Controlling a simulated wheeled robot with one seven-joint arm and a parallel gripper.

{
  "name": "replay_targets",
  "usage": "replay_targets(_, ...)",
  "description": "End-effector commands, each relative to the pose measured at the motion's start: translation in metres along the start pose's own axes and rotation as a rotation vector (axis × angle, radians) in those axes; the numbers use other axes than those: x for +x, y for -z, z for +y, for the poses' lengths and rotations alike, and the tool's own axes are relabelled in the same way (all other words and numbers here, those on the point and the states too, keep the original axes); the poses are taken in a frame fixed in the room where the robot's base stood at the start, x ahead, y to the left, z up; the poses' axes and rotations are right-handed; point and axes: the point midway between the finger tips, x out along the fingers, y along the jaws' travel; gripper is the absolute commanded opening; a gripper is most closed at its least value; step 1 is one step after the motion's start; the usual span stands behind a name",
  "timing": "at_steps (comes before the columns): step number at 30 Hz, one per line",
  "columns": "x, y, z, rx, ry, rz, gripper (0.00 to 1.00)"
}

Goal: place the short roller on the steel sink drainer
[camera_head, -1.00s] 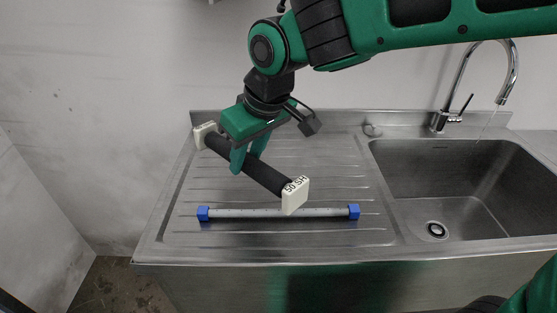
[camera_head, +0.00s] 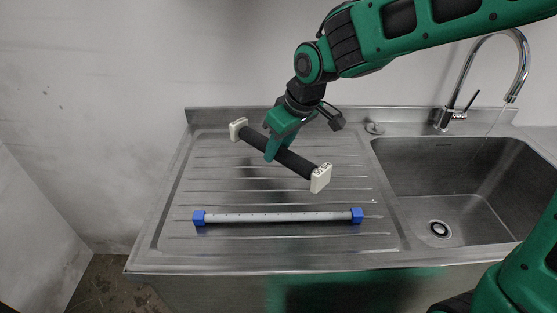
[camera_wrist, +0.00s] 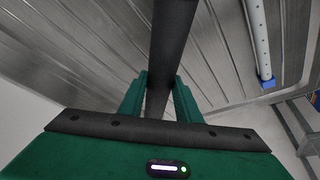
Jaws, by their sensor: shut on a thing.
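The short roller (camera_head: 297,163) is a black bar with cream end blocks. My gripper (camera_head: 271,149) is shut on the bar near its middle. The roller lies slantwise in the head view, over the back part of the ribbed steel sink drainer (camera_head: 180,210). It looks held above the drainer, though the exact gap is hard to tell. In the wrist view the black bar of the roller (camera_wrist: 172,45) runs between the two green fingers, with the drainer's ribs (camera_wrist: 80,50) behind it. The roller's end blocks are out of the wrist view.
A grey tube with blue ends (camera_head: 280,217) lies across the front of the drainer; it also shows in the wrist view (camera_wrist: 257,35). The sink basin (camera_head: 460,180) and tap (camera_head: 460,90) are at the right. The drainer is clear behind the tube.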

Motion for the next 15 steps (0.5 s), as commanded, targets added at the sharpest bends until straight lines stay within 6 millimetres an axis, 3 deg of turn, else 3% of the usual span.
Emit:
replay_targets(5, 0.007, -0.002, 0.007, 0.0, 0.0, 0.0, 0.0)
replay_targets(15, 0.04, -0.016, 0.007, -0.001, 0.0, 0.0, 0.0)
